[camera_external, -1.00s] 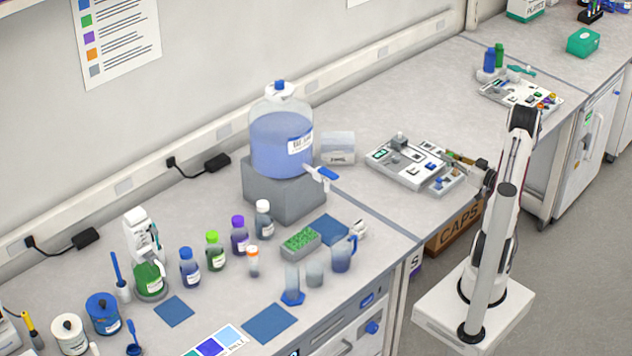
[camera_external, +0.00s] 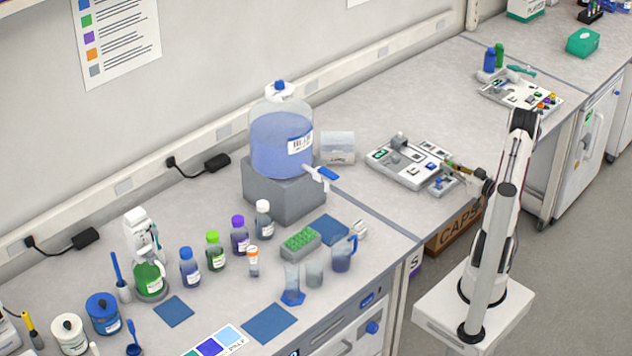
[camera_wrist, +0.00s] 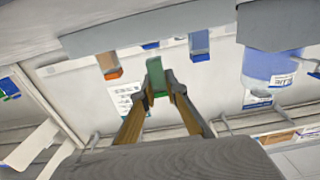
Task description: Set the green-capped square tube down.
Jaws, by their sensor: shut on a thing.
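My gripper (camera_wrist: 158,80) is shut on a green-ended piece, the green-capped square tube (camera_wrist: 156,79), in the wrist view. The tube stands between the two tan fingers, and most of its body is hidden or too small to make out. In the external view, my gripper (camera_external: 450,167) is at the right edge of the light-grey equipment panel (camera_external: 382,157) on the bench. The tube cannot be made out there, and I cannot tell whether it touches anything below.
Orange-ended (camera_wrist: 113,73) and blue-ended (camera_wrist: 199,50) pieces flank the tube in the wrist view. A blue-filled carboy (camera_external: 278,143) stands on a grey block left of the panel. Bare bench (camera_external: 380,100) lies behind the panel.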

